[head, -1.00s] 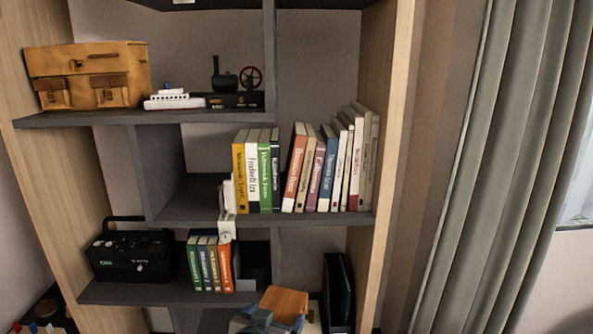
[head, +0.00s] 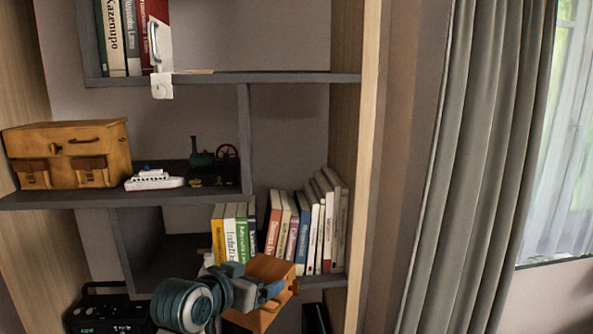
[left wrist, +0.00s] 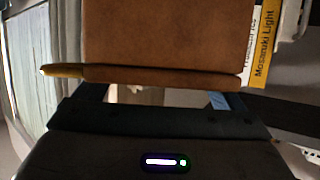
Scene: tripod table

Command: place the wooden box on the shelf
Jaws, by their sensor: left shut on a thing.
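The wooden box (head: 268,268), orange-brown, is in the head view at the lower middle, in front of the row of books. My left gripper (head: 272,290) is shut on it and holds it up in front of the shelf (head: 290,78). The box's far side and the fingertips are partly hidden. In the left wrist view the box (left wrist: 165,38) fills the top middle as a brown panel, close to the gripper's dark body. My right gripper is not in view.
Books (head: 305,232) fill much of the middle board. A tan case (head: 68,152), a toy ship (head: 155,180) and a small engine model (head: 202,159) stand on the board above. The top board has bare room right of its books. A curtain (head: 435,170) hangs at right.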

